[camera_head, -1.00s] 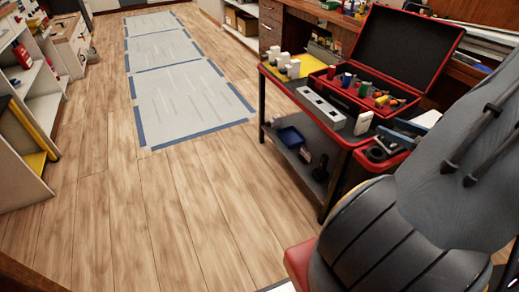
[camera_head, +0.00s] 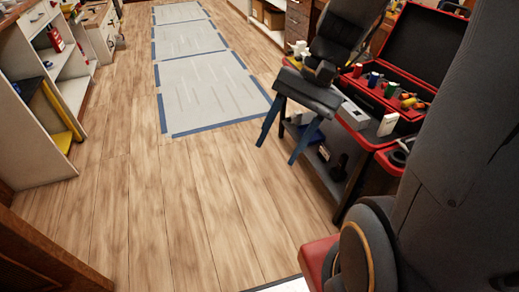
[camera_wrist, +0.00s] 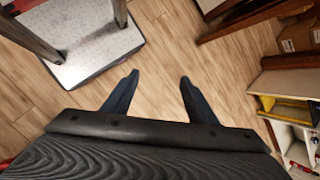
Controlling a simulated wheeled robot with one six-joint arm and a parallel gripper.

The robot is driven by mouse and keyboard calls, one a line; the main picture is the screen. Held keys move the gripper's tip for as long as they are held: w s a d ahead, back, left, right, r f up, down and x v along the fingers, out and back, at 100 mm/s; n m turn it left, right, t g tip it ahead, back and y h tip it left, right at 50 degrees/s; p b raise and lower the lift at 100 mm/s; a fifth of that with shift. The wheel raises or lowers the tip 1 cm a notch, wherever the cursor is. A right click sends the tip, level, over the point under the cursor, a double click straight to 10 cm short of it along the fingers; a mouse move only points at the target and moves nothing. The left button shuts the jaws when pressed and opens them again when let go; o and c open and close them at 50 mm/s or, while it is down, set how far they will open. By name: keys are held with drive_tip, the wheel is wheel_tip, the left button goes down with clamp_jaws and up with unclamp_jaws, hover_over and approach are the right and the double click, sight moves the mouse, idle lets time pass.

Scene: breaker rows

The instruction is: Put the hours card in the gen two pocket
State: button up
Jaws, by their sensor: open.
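My gripper (camera_head: 278,152) is open, with its two blue fingers apart and pointing down at the left end of the tool cart. In the wrist view my gripper (camera_wrist: 159,77) has nothing between its fingers, only wood floor beyond. A small white upright piece (camera_head: 387,125) stands on the cart beside the open red case; I cannot tell whether it is the hours card. A grey strip with holes (camera_head: 353,115) lies to its left. No pocket marked gen two can be made out. My arm hides part of the cart top.
The open red case (camera_head: 410,85) holds several coloured items. The cart's lower shelf carries dark objects (camera_head: 338,168). White shelving (camera_head: 35,140) stands at the left. Grey sheets edged in blue tape (camera_head: 205,90) lie on the floor. The wood floor in front is clear.

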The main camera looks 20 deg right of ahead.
drive_tip(key=s+a+r+n+t+h, duration=0.1)
drive_tip(key=s+a+r+n+h, duration=0.2)
drive_tip(key=n, duration=0.7)
drive_tip(key=shift+s+a+t+h, duration=0.3)
drive_tip(key=shift+s+a+h, duration=0.35)
drive_tip(key=shift+a+h, duration=0.55)
drive_tip(key=shift+a+r, duration=0.1)
drive_tip(key=shift+a, duration=0.1)
drive_tip(key=shift+c, duration=0.2)
